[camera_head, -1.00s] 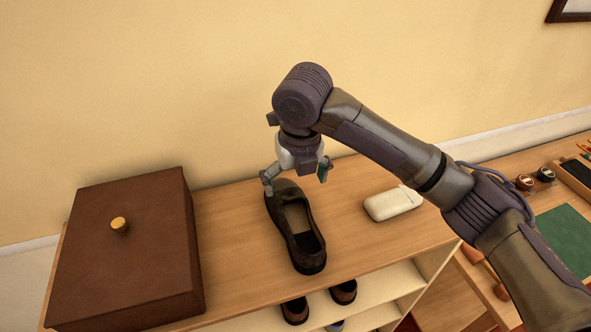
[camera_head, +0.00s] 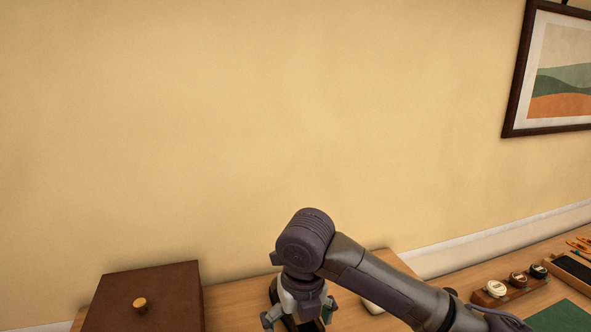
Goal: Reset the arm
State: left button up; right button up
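My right arm comes in from the right, and its gripper (camera_head: 299,315) points down at the bottom edge of the view. Its fingers are apart and look empty. A dark brown shoe (camera_head: 274,291) shows only in part behind and below the gripper, on the wooden top of a shelf unit (camera_head: 235,289). Whether the fingers touch the shoe cannot be told. My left gripper is not in view.
A brown box with a gold knob (camera_head: 140,304) stands to the left. A whitish object (camera_head: 373,308) is mostly hidden behind my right arm. On the right are a watch holder (camera_head: 512,284), a dark tray (camera_head: 573,267) and a green mat (camera_head: 562,318). A framed picture (camera_head: 557,72) hangs on the wall.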

jog(key=s+f+m+y, duration=0.4)
jog(key=s+f+m, duration=0.85)
jog(key=m, duration=0.55)
jog(key=s+d+f+m+t+h, duration=0.1)
jog(key=s+d+f+m, duration=0.2)
jog(key=s+d+m, duration=0.3)
jog(key=s+d+f+m+h, duration=0.2)
jog(key=s+d+f+m, duration=0.15)
jog(key=d+m, duration=0.4)
jog(key=s+d+f+m+t+h, duration=0.1)
jog(key=s+d+f+m, duration=0.2)
jog(key=s+d+m, duration=0.3)
notch_tip(320, 180, down, 31)
jog(key=g+b, duration=0.1)
jog(key=b, duration=0.3)
pick_arm(q)
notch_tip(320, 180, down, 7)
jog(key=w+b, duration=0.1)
jog(key=b, duration=0.2)
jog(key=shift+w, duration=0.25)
pick_arm(e)
jog(key=s+d+f+g, duration=0.1)
jog(key=s+d+f, duration=0.2)
jog(key=s+f, duration=1.3)
jog(key=shift+s+d+f+g, duration=0.2)
jog(key=shift+s+f+g, duration=0.1)
jog(key=shift+f, duration=0.45)
